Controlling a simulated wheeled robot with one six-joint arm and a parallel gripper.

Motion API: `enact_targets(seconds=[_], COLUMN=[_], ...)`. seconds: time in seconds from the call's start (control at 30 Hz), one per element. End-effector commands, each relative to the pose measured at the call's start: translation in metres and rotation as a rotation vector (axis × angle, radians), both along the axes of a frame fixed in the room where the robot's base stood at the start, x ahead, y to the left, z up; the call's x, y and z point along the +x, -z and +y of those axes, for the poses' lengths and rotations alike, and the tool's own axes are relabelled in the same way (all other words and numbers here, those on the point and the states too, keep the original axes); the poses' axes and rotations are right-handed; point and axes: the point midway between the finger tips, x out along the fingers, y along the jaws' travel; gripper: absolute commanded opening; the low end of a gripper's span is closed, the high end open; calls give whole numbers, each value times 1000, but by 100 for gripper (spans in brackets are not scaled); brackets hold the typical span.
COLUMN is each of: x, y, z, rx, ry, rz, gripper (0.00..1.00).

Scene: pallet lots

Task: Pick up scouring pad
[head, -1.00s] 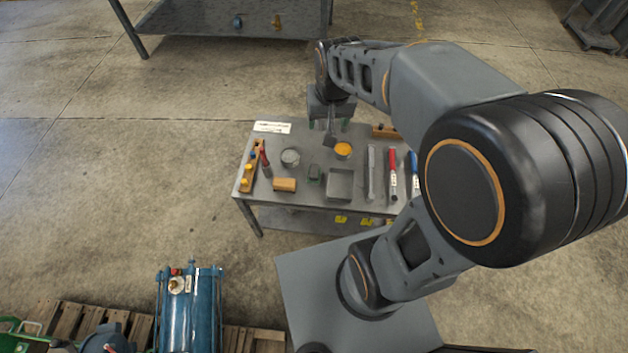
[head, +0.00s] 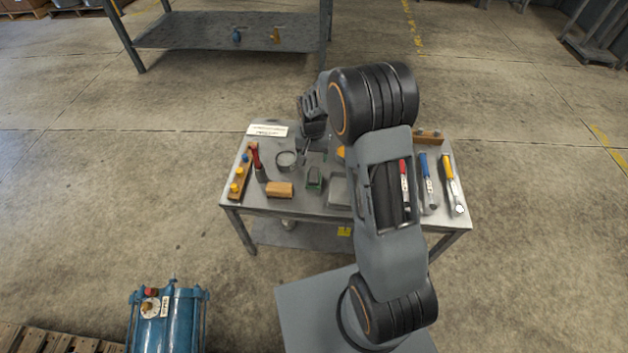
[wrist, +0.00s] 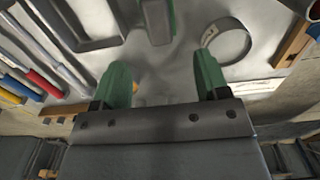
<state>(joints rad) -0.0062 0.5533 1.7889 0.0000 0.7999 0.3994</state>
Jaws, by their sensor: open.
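A small dark grey block with green sides, which looks like the scouring pad (head: 315,178), lies on the grey workbench (head: 293,204) between a round tin and a square tray. It also shows at the top middle of the wrist view (wrist: 157,20), partly cut off by the frame edge. My gripper (wrist: 163,80) is open, its green-padded fingers apart with only bare bench top between them. In the head view my gripper (head: 305,148) hangs over the far part of the bench, beyond the pad and apart from it.
The round tin (head: 287,161) and an orange-brown block (head: 279,190) stand left of the pad; the tray (head: 339,192) is close on its right, partly behind my arm. Red, blue and yellow-handled tools (head: 428,180) lie at right. A white label (head: 267,130) lies at the far left.

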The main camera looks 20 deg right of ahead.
Motion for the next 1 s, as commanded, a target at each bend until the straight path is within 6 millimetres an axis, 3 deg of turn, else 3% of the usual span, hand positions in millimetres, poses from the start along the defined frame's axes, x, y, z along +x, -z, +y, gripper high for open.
enact_targets(seconds=[0.03,0.2,0.57,1.0], x=[-1,0,-1,-2], y=[12,36,54,101], z=[0,0,0,-2], rx=[0,-1,0,0], ry=[0,0,0,0], rz=[3,1,0,0], gripper=[68,68,68,68])
